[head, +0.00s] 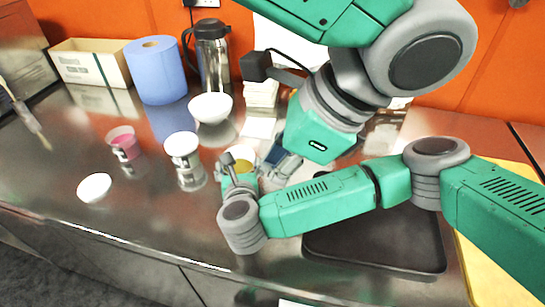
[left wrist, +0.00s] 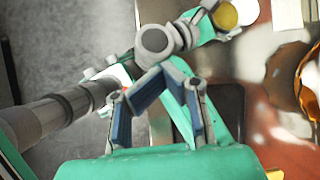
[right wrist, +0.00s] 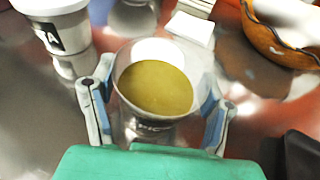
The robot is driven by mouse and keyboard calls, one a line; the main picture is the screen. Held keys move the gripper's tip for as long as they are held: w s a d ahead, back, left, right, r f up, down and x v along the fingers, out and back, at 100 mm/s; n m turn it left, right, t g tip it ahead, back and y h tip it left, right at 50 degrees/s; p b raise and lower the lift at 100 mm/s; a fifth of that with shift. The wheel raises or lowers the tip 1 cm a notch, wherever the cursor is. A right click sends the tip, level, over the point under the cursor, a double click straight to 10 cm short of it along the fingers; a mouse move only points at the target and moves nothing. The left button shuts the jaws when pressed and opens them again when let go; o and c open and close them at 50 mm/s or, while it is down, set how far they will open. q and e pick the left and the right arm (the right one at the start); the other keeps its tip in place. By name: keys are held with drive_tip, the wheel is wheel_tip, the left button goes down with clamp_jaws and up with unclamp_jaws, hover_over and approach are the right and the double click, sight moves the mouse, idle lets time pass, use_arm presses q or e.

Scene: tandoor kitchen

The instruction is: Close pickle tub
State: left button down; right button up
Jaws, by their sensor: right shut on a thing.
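The pickle tub (head: 243,168) stands on the steel counter, its yellow-green contents (right wrist: 155,88) in view from above. In the right wrist view a pale curved surface rises behind the contents; I cannot tell whether it is inner wall or a lid. My right gripper (right wrist: 155,100) is shut around the tub, one finger on each side. My left gripper (head: 283,162) is close to the tub's right in the head view. In the left wrist view its fingers (left wrist: 172,80) are apart and empty, over my right arm. The tub shows at that view's top right (left wrist: 228,14).
White bowls (head: 210,107) (head: 94,187), a blue roll (head: 157,70) and a flask (head: 212,58) stand around. A black tray (head: 385,245) lies right. A brown basket (right wrist: 280,38) stands beyond.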

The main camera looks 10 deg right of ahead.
use_arm(q)
drive_tip(key=shift+s+a+r, duration=0.25)
drive_tip(key=shift+s+r, duration=0.4)
drive_tip(key=shift+s, duration=0.25)
drive_tip(key=shift+s+a+r, duration=0.25)
drive_tip(key=shift+s+r, duration=0.4)
drive_tip(key=shift+s, duration=0.2)
idle(1.1)
drive_tip(key=s+a+r+m, duration=0.1)
drive_tip(key=s+a+r, duration=0.1)
drive_tip(key=s+r, duration=0.2)
drive_tip(key=shift+s+a+t, duration=0.15)
drive_tip(key=shift+s+t, duration=0.15)
drive_tip(key=shift+s, duration=1)
idle(3.5)
